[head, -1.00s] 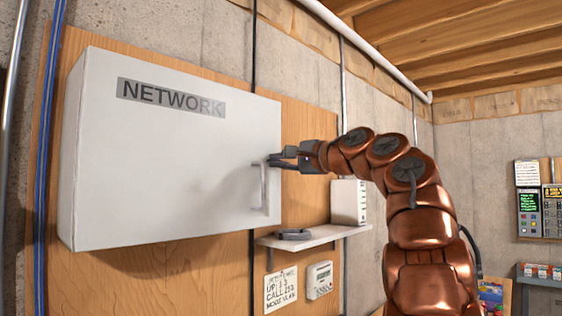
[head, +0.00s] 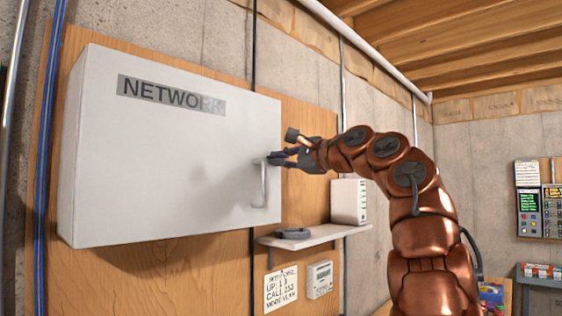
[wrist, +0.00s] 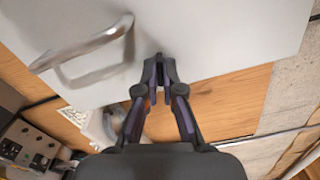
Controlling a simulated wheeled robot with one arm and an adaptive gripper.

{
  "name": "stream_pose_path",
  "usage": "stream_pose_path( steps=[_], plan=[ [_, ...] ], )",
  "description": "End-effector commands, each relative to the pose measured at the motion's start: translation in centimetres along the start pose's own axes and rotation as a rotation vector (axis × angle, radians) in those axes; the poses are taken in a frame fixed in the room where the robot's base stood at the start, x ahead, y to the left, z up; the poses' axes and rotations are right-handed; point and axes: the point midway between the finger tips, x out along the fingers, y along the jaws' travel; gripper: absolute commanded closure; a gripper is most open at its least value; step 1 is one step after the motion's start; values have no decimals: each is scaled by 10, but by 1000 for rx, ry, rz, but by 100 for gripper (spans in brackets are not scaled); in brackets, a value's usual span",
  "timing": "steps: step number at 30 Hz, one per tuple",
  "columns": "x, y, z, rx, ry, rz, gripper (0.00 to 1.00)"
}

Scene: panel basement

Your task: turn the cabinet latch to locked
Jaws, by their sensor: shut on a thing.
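The white cabinet (head: 160,160) labelled NETWORK hangs on a wooden board, its door closed. A pale bar handle (head: 263,187) stands near the door's right edge; it also shows at the upper left of the wrist view (wrist: 85,47). My gripper (head: 274,160) is at the door's right edge, by the top of the handle. In the wrist view my gripper (wrist: 160,66) has its fingertips together on a small dark piece (wrist: 158,56), which looks like the latch. The fingers hide most of it, and I cannot read its angle. The handle is apart from the fingers.
Below the cabinet is a small shelf (head: 312,236) with a dark coil (head: 293,233) and a white box (head: 348,201). A note (head: 281,289) and a meter (head: 319,279) are on the board beneath. A conduit runs along the ceiling edge.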

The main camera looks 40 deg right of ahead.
Motion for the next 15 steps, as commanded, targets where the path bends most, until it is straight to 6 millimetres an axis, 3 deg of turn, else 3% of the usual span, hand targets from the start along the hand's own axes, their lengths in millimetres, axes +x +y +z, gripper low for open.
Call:
stream_pose_path(
  steps=[15],
  plan=[
    [1, 0, 0, 493, 3, 2, 100]
  ],
)
